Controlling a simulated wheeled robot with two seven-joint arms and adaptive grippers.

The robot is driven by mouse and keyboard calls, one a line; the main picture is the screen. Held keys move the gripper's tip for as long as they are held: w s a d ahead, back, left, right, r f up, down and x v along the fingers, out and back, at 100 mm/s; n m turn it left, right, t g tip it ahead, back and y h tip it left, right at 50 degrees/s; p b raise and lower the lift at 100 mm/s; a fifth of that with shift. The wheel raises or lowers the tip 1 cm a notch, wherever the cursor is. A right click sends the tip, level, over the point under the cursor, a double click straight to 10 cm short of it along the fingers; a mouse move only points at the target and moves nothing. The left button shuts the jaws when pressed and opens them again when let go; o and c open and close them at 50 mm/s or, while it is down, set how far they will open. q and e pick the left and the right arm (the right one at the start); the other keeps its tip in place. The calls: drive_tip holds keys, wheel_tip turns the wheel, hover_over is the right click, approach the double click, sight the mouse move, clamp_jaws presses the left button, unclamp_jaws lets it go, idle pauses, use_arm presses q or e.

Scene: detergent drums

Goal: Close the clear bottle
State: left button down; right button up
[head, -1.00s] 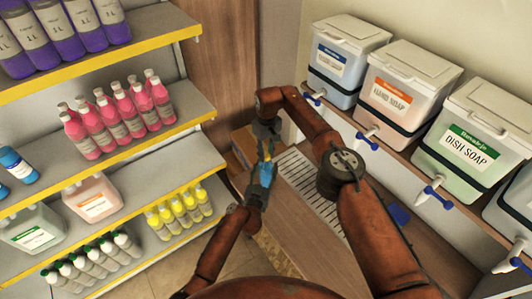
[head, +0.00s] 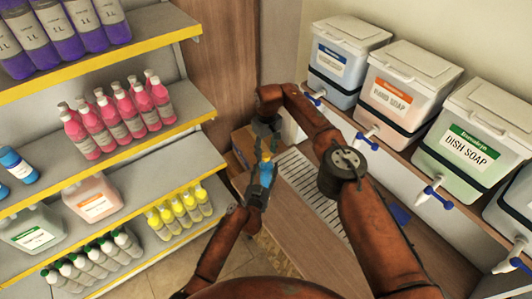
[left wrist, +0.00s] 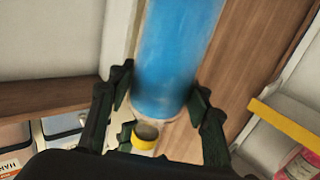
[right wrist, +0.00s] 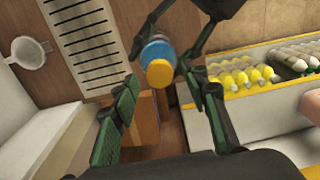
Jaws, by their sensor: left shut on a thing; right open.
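The clear bottle (head: 267,169) holds blue liquid, and its blue body also fills the upper middle of the left wrist view (left wrist: 178,50). My left gripper (head: 263,181) is shut on the bottle. A yellow cap (right wrist: 160,72) shows at the bottle's end in the right wrist view. A yellow piece with a greyish top (left wrist: 145,136) shows past the bottle's end in the left wrist view. I cannot tell whether the cap is fully seated. My right gripper (head: 257,149) is open beside the capped end, its fingers spread and empty.
Lidded soap drums (head: 393,85) with taps stand on a shelf at the right. Shelves at the left hold pink bottles (head: 117,115) and yellow-topped bottles (head: 180,211). A slatted grate (head: 310,195) and a cardboard box (head: 243,141) lie near the grippers.

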wheel_tip(320, 180, up, 4)
drive_tip(key=shift+f, duration=0.25)
drive_tip(key=o, duration=0.6)
drive_tip(key=shift+c, duration=0.2)
wheel_tip(320, 180, up, 12)
drive_tip(key=shift+d, duration=0.15)
drive_tip(key=shift+w, duration=0.1)
